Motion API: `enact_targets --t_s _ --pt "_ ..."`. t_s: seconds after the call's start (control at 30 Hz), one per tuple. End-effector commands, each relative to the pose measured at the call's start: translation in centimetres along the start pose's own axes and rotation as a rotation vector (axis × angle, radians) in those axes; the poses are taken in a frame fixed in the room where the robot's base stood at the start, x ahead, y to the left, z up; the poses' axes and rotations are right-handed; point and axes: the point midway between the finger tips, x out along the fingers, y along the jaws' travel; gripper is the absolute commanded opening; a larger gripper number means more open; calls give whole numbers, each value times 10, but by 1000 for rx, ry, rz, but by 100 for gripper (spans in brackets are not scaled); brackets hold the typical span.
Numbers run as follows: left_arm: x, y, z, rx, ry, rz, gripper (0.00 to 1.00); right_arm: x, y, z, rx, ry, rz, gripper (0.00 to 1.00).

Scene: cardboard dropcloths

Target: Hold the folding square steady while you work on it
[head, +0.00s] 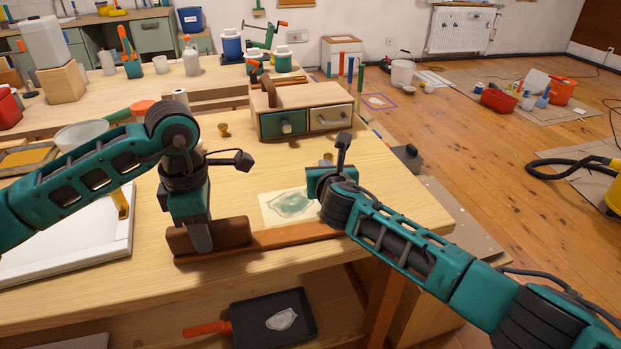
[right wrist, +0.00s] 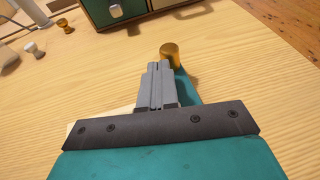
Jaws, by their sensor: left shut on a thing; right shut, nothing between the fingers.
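The folding square (head: 290,237) looks like a dark reddish-brown wooden piece along the table's front edge, with a thicker block at its left end and a long thin strip running right. My left gripper (head: 201,240) points down and is shut on the block, covering part of it. My right gripper (head: 322,170) is away from the square, above the table beyond the strip's right end. In the right wrist view its grey fingers (right wrist: 155,85) are together and empty, close to a brass cylinder (right wrist: 169,55). The strip's right end is partly hidden by my right arm.
A sheet with a green patch (head: 288,206) lies behind the strip. A drawer box (head: 300,122) stands farther back. A white tray (head: 70,262) is at the left. A dark pan (head: 260,330) lies on the lower shelf. Wood between sheet and drawers is mostly clear.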

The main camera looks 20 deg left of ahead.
Motion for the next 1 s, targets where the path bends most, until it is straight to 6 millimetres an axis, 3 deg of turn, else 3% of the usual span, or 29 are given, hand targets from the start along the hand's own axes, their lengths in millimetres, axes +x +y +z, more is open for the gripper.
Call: enact_targets --t_s 0.47,1.0 --pt "0 0 0 -2 0 1 0 -17 9 -6 1 0 3 0" --pt "0 1 0 -3 0 1 0 -98 59 -9 1 0 4 0"
